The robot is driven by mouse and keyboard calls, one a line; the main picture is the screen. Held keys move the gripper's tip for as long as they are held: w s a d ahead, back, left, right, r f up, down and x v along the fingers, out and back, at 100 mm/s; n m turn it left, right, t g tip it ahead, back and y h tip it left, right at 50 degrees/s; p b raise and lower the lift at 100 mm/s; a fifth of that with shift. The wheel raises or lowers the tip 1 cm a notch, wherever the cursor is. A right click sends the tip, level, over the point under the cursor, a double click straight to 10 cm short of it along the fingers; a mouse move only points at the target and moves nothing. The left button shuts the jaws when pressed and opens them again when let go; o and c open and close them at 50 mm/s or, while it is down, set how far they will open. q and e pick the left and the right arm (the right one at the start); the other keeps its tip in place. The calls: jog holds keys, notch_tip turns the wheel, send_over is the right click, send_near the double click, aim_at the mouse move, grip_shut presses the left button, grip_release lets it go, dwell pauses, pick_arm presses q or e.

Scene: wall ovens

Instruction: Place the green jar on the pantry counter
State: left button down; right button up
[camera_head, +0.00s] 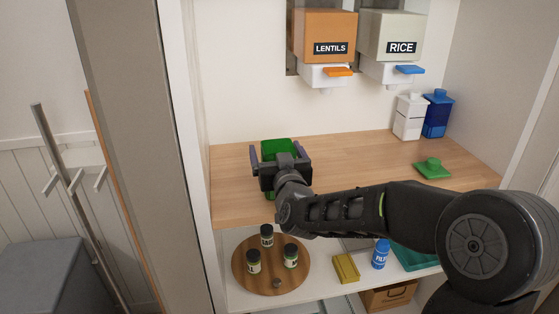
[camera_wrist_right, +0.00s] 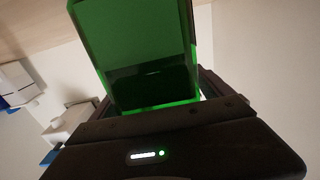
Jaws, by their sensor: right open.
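The green jar (camera_head: 280,146) is at the left of the wooden pantry counter (camera_head: 350,165), and its base is partly hidden by my right gripper. My right gripper (camera_head: 281,160) is open, with a finger on each side of the jar. In the right wrist view the jar (camera_wrist_right: 140,45) is large and see-through, and it lies between the fingers. I cannot tell whether the fingers touch it. A green lid with a knob (camera_head: 432,168) lies apart on the right of the counter. My left gripper is not in view.
White (camera_head: 409,117) and blue (camera_head: 437,114) jars stand at the back right. Lentils (camera_head: 326,35) and rice (camera_head: 392,36) dispensers hang above. A round board (camera_head: 245,276) with small jars, a yellow item (camera_head: 346,268) and a blue bottle (camera_head: 380,254) are below the counter.

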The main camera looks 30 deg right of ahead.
jog(key=v, duration=1.2)
jog(key=shift+a+f, duration=0.1)
